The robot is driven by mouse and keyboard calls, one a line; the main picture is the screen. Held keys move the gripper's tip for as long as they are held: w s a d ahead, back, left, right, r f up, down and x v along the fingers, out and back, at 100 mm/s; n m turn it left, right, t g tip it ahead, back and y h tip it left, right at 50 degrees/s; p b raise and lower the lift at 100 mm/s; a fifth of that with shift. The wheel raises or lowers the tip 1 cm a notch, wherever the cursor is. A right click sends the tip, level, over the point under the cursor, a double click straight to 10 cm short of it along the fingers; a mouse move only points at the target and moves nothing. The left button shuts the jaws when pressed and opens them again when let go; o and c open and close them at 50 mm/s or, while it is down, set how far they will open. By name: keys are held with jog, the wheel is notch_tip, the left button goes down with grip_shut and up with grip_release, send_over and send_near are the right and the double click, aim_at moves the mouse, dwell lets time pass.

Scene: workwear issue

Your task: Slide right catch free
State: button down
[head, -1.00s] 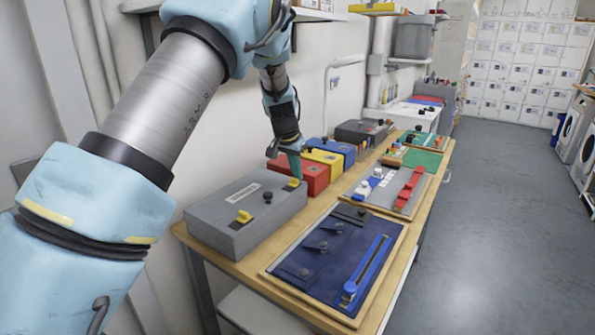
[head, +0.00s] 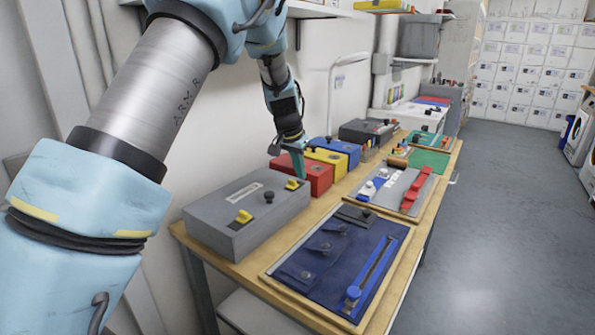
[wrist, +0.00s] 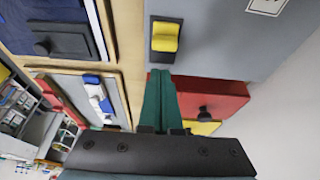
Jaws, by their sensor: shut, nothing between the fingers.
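The grey box (head: 225,228) stands closed at the near left end of the wooden table. Its lid has two yellow catches with a black knob (head: 268,196) between them. The right catch (head: 292,185) is at the box's far end; the left catch (head: 243,216) is at the near end. In the wrist view the right catch (wrist: 165,37) sits on a black plate, just beyond my fingertips. My gripper (head: 301,177) has green fingers, shut and empty, pointing down right beside the right catch. It also shows in the wrist view (wrist: 160,76). I cannot tell whether the fingers touch the catch.
A red box (head: 318,176), a yellow box (head: 327,158) and a blue box (head: 345,150) stand behind the grey box. A navy fabric board (head: 335,265) lies to its right. A grey board with red and blue parts (head: 408,190) lies farther along. The floor aisle on the right is clear.

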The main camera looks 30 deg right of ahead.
jog(key=shift+w+d+r, duration=0.2)
jog(key=shift+w+d, duration=0.1)
jog(key=shift+d, duration=0.25)
jog(key=b+v, duration=0.2)
jog(key=v, duration=0.7)
jog(key=shift+s+a+r+b, duration=0.2)
jog(key=shift+r+b, duration=0.1)
jog(key=shift+b, duration=0.1)
jog(key=a+f+n, duration=0.1)
jog(key=a+n, duration=0.1)
jog(key=a, duration=0.6)
jog(key=s+a+f+n+y, duration=0.1)
jog(key=a+f+n, duration=0.1)
jog(key=a, duration=0.5)
jog(key=s+a+f+n, duration=0.1)
jog(key=a+f+n, duration=0.1)
jog(key=a, duration=0.6)
jog(key=shift+s+a+y, duration=0.15)
jog(key=shift+a+y, duration=0.2)
jog(key=shift+y, duration=0.05)
jog(key=s+a+f+n, duration=0.2)
jog(key=s+a, duration=0.4)
jog(key=a, duration=0.1)
jog(key=s+a+f+n+y, duration=0.1)
jog(key=s+a+f+n, duration=0.2)
jog(key=s+a, duration=0.4)
jog(key=shift+s+a, duration=0.25)
jog(key=shift+a, duration=0.5)
